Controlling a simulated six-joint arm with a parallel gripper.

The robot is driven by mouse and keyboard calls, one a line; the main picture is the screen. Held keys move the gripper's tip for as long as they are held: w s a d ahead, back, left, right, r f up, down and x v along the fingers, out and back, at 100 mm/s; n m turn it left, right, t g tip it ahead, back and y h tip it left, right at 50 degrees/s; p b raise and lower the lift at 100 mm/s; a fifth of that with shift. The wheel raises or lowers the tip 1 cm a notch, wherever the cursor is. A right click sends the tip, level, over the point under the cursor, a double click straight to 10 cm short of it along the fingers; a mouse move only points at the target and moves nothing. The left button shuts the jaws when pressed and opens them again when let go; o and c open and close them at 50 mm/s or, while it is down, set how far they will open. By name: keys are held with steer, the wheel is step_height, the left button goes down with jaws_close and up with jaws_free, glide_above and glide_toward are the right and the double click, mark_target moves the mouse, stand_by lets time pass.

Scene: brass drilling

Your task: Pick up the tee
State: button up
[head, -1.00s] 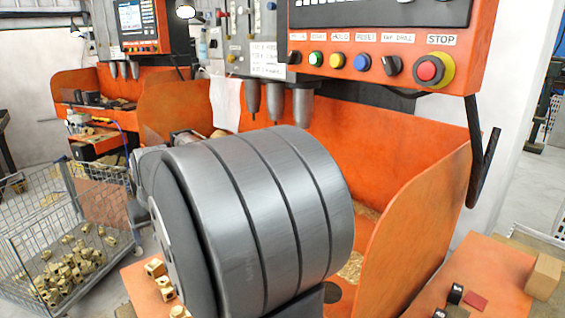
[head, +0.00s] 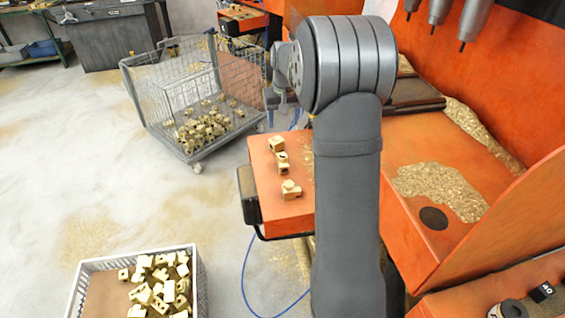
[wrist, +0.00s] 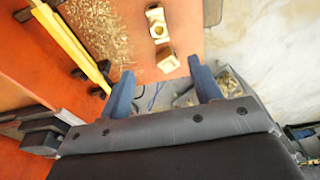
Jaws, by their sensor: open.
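Three brass fittings stand in a loose row on the orange side table in the head view: a far one (head: 277,145), a middle one (head: 282,162) and a near one (head: 291,190). The near one has a stub on top; I cannot tell surely which is the tee. In the wrist view two brass fittings, one with a round opening (wrist: 155,22) and one closer (wrist: 167,60), lie beyond my gripper (wrist: 163,87). Its blue fingers are apart with no fitting between them. In the head view my gripper is mostly hidden behind my arm.
The orange side table (head: 262,190) has a dark handle at its left. A wire cart (head: 150,95) holding brass parts stands behind it, and a white crate (head: 200,285) of parts sits at the front left. Chips (head: 440,190) lie in the machine tray. A yellow bar (wrist: 72,45) shows in the wrist view.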

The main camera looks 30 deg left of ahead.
mark_target(283, 156)
steer(key=f, duration=0.4)
steer(key=w+a+f, duration=0.1)
steer(key=f, duration=0.8)
steer(key=shift+w+a+f, duration=0.35)
steer(key=shift+f, duration=0.05)
steer(key=shift+w+f, duration=0.2)
steer(key=shift+f, duration=2.4)
jaws_close()
